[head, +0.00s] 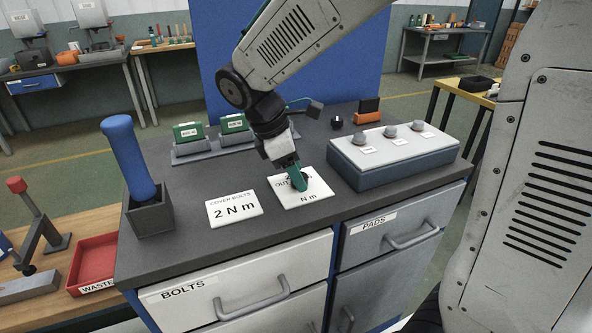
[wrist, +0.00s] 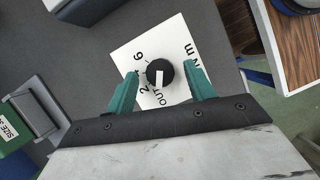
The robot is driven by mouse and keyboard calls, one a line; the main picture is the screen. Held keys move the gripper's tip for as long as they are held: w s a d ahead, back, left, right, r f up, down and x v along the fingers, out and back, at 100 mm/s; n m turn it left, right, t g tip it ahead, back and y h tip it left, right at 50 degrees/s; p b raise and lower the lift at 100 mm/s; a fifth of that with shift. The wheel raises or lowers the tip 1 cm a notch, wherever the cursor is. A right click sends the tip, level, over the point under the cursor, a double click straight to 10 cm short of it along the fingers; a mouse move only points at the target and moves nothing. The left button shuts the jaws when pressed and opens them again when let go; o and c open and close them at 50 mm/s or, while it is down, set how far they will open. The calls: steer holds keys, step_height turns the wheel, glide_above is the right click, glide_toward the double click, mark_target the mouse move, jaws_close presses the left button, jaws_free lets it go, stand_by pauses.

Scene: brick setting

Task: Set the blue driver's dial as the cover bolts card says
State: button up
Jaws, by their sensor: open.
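The cover bolts card (head: 234,207) lies on the dark bench top and reads 2 N m. The blue driver (head: 129,156) stands upright in a dark square holder at the bench's left end. A white dial plate (head: 315,198) lies right of the card; it also shows in the wrist view (wrist: 122,56) with a black dial knob (wrist: 165,66). The knob's white mark points toward the bottom of the wrist view; the number it meets is unclear. My gripper (wrist: 160,69) is open, with a teal finger on either side of the knob. Gaps show between fingers and knob.
A grey-blue box with several knobs (head: 372,176) stands right of the plate. Green boxes (head: 188,131) sit on a grey rack behind. An orange-and-black block (head: 368,109) stands at the back. A red waste tray (head: 95,262) is lower left.

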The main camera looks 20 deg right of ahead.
steer(key=shift+f, duration=0.15)
steer(key=c, duration=1)
steer(key=shift+o, duration=0.2)
steer(key=shift+d+m, duration=0.1)
steer(key=shift+m, duration=0.2)
steer(key=m+g, duration=0.1)
steer(key=m, duration=0.2)
steer(key=shift+w+g+y, duration=0.1)
steer(key=shift+g+y, duration=0.2)
steer(key=shift+w+d+m+g+y, duration=0.1)
steer(key=shift+m+g+y, duration=0.2)
steer(key=shift+m, duration=0.75)
steer(key=shift+m+g+y, duration=0.2)
steer(key=shift+m+y, duration=0.1)
steer(key=shift+m, duration=0.75)
